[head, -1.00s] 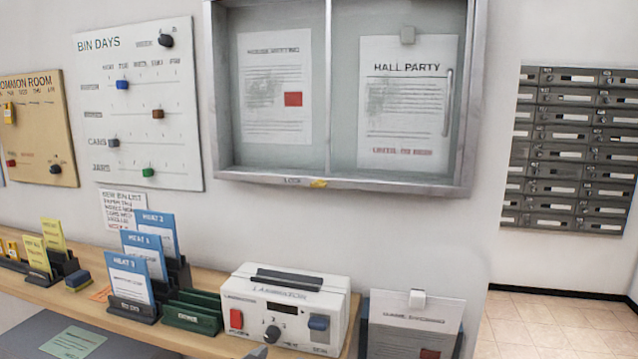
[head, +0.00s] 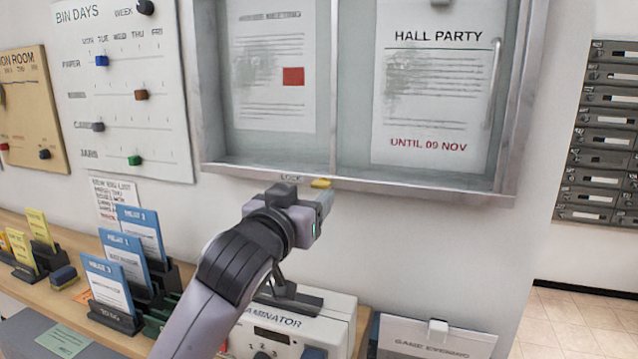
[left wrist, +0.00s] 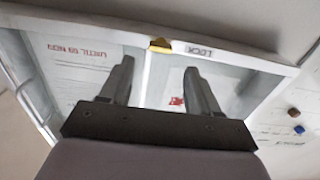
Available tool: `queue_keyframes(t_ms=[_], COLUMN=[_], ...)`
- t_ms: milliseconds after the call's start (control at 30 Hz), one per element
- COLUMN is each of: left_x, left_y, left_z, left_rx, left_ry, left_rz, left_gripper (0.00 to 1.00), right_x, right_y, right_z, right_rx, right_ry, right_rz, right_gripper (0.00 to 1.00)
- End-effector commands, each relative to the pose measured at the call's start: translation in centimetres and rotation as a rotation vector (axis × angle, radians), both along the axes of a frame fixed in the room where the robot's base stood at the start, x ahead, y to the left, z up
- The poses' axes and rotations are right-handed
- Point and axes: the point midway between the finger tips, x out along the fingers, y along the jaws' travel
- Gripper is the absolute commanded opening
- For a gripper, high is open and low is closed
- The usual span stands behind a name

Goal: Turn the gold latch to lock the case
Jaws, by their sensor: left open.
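The gold latch (head: 320,183) sits on the bottom rail of the wall case (head: 430,191), just right of the LOCK label (head: 291,178). My left gripper (head: 320,205) is raised just below the latch, its tip close to it; I cannot tell whether they touch. In the left wrist view, the latch (left wrist: 160,45) lies in line with the gap between the two spread, empty fingers of my left gripper (left wrist: 158,67). The case's glass front is closed over two notices. My right gripper is in neither view.
A laminator (head: 290,325) stands on the wooden shelf (head: 366,330) below my left arm. Blue card holders (head: 122,270) stand to its left. The BIN DAYS board (head: 122,110) hangs left of the case.

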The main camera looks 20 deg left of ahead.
Motion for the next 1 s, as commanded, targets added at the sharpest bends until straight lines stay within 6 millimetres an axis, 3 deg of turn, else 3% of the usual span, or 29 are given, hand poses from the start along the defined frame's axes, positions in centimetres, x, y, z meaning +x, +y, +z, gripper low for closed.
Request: queue_keyframes(t_ms=[400, 833, 867, 1000], left_x=[4.9, 5.7, 5.7, 5.7], left_y=[-0.2, -0.2, -0.2, -0.2], left_z=[0.1, 0.0, 0.0, 0.0], left_rx=[0.000, 0.000, 0.000, -0.001], left_ry=[0.002, 0.001, 0.001, 0.001], left_rz=[0.000, -0.001, -0.001, -0.001], left_gripper=[0.62, 0.62, 0.58, 0.13], right_x=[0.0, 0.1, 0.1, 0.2], right_y=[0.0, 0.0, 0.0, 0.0], right_z=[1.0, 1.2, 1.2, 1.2], right_rx=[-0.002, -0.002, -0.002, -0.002], right_ry=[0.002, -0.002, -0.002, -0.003], right_rz=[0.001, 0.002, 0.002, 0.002], right_gripper=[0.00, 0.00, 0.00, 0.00])
